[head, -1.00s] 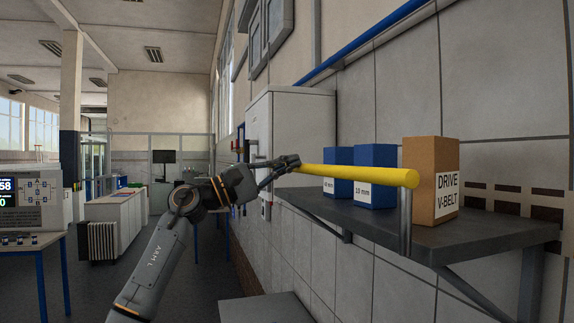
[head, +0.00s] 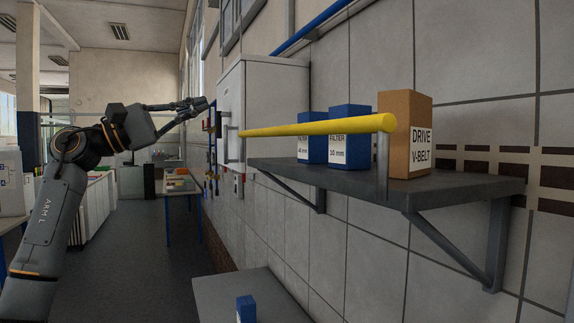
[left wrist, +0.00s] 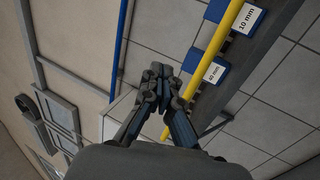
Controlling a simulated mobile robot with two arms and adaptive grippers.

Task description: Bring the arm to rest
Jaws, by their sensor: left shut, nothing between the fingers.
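My left gripper (head: 205,103) is shut and empty, raised at the left of the wall in the head view. It is up and to the left of the far end of the yellow bar (head: 320,126), with a gap between them in the picture. The left wrist view shows its fingers together (left wrist: 160,75), with the yellow bar (left wrist: 215,50) running to their right. My left arm comes in from the lower left. My right gripper is not in view.
The yellow bar runs along the front of a dark wall shelf (head: 400,186). Two blue filter boxes (head: 350,150) and a brown drive belt box (head: 408,140) stand on it. A grey cabinet (head: 280,90) is behind. Below is a grey surface (head: 215,295) with a blue item (head: 246,309).

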